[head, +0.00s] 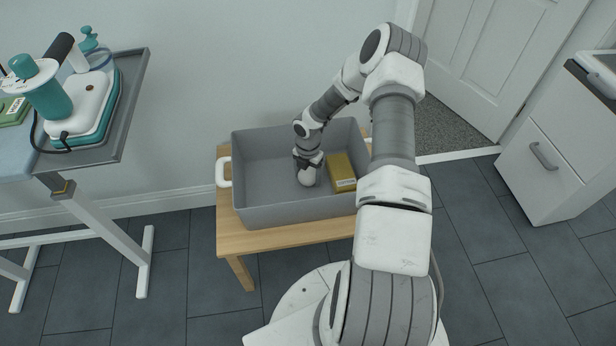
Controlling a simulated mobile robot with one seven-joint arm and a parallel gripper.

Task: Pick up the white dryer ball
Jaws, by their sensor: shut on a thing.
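The white dryer ball (307,177) is inside a grey bin, near its middle. My gripper (307,166) reaches down into the bin from above and is shut on the ball. The ball's lower part shows below the fingers, and its top is hidden by them. I cannot tell whether the ball touches the bin floor.
The grey bin (256,216) has white handles and stands on a wooden table (262,241). A yellow box (341,172) lies in the bin just right of the ball. A cart (118,143) with teal-and-white equipment stands at left. White drawers (546,165) stand at right.

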